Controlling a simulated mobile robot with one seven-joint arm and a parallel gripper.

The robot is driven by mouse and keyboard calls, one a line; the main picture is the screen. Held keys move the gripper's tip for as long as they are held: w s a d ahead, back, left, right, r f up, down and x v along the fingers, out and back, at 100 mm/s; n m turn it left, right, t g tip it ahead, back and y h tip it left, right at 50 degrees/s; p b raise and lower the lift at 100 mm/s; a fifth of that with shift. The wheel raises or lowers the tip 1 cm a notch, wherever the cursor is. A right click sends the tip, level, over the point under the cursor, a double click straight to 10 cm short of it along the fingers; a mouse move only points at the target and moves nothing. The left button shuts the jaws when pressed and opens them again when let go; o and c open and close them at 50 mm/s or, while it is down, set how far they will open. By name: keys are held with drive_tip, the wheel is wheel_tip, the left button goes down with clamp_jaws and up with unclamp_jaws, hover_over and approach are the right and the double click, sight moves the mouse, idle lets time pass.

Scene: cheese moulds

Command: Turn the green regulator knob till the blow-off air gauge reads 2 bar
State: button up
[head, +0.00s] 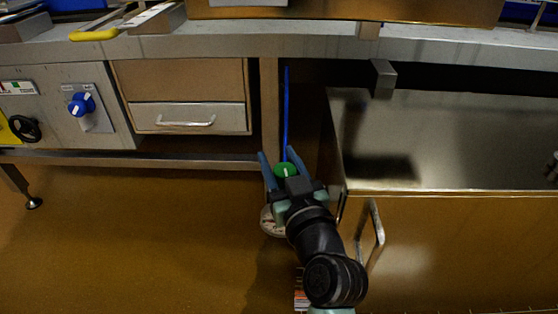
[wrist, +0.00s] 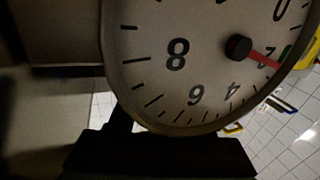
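The green regulator knob (head: 286,169), with a white mark on its face, is in the head view below the bench. My gripper (head: 279,155) has its two blue fingers on either side of the knob. I cannot tell whether they press on it. The round white gauge (head: 268,222) is just below, partly hidden by my gripper. In the wrist view the gauge dial (wrist: 150,85) is large and turned, with its upper part cut off. Its red needle (wrist: 262,60) lies across the numeral 2, close to a green mark. The knob and fingertips do not show there.
A steel cabinet (head: 440,140) with a bar handle (head: 375,235) stands close to the right of my arm. A drawer (head: 190,117) and a panel with a blue knob (head: 81,104) and a black handwheel (head: 25,128) are at left. The floor (head: 130,240) at left is clear.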

drive_tip(key=o, duration=0.4)
wheel_tip(320, 180, up, 10)
drive_tip(key=p, duration=0.6)
drive_tip(key=shift+p, duration=0.35)
